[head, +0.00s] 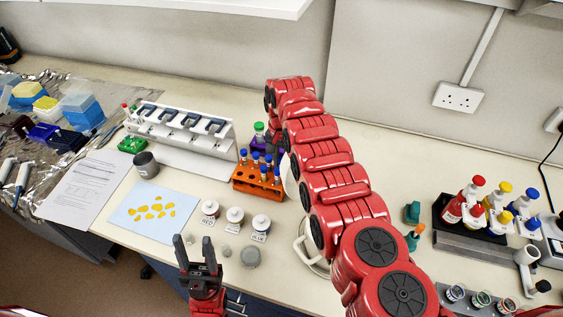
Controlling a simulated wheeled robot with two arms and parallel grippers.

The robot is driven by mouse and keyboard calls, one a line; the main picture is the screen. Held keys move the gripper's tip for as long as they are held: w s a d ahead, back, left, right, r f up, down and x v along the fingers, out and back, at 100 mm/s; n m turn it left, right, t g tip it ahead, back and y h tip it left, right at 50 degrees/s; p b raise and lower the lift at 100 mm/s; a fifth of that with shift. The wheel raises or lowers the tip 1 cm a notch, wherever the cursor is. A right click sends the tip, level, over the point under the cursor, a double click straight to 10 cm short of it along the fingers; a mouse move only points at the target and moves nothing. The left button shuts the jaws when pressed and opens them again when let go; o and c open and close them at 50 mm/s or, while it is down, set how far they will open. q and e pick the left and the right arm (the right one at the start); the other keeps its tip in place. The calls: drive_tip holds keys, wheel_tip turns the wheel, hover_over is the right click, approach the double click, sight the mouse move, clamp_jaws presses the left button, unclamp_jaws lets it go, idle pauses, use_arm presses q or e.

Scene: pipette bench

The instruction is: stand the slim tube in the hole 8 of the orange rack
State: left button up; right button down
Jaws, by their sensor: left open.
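The orange rack (256,190) stands on the bench left of my right arm, with several blue-capped tubes (266,170) upright in it. The hole numbers are too small to read, so I cannot tell which one is hole 8. I cannot tell the slim tube apart for certain. My left gripper (197,243) is at the bench's front edge, fingers apart and empty, in front of and left of the orange rack.
A purple rack with a green-capped tube (259,128) stands behind the orange rack. White jars (235,216) stand in front of it. A pipette stand (185,130) and blue sheet (152,212) are left. Coloured bottles (466,200) stand right. Teal holders (413,211) stand beside my right arm.

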drive_tip(key=c, duration=0.6)
unclamp_jaws()
drive_tip(key=shift+c, duration=0.2)
drive_tip(key=shift+r, duration=0.45)
wheel_tip(320, 180, up, 4)
drive_tip(key=shift+r+b, duration=0.1)
drive_tip(key=shift+b, duration=0.85)
wheel_tip(320, 180, up, 7)
drive_tip(key=p, duration=0.5)
